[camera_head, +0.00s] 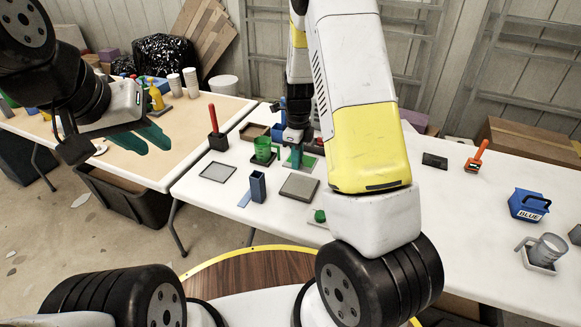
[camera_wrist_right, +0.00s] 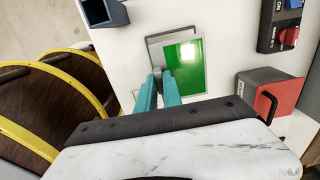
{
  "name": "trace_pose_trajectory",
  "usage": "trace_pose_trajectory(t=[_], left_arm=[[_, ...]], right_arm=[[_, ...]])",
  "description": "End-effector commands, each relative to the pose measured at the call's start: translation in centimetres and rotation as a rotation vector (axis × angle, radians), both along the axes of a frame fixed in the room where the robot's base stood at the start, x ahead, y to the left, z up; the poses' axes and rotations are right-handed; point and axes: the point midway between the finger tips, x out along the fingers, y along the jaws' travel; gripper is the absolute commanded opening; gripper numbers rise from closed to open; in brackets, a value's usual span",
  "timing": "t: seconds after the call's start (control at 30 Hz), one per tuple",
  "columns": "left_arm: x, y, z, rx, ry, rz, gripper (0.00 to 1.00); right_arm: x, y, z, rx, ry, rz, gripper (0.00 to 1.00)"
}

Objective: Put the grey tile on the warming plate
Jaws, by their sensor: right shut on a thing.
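A flat grey square (camera_head: 299,187) lies on the white table in the head view; I cannot tell whether it is the grey tile or the warming plate. My right gripper (camera_head: 296,160) is just beyond it, fingers pointing down. In the right wrist view, the teal fingers (camera_wrist_right: 160,92) are shut on a small grey piece (camera_wrist_right: 158,73), mostly hidden, at the near-left edge of a glossy green panel (camera_wrist_right: 182,66). A grey border shows along the panel's left and top. My left gripper (camera_head: 150,138) is over the left table, its teal fingers apart and empty.
A blue-grey open box (camera_head: 258,186) stands left of the grey square.

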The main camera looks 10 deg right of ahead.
Motion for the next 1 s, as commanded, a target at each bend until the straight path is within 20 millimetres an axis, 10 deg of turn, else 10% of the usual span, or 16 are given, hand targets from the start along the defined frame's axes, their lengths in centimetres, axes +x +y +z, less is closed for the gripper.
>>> trace_pose_trajectory(t=[0.67,1.0], left_arm=[[0.0,0.0,0.0,0.000,0.000,0.000,0.28],[0.0,0.0,0.0,0.000,0.000,0.000,0.28]], right_arm=[[-0.1,0.0,-9.2,0.000,0.004,-0.011,0.00],[0.0,0.0,-9.7,0.000,0.000,-0.010,0.00]])
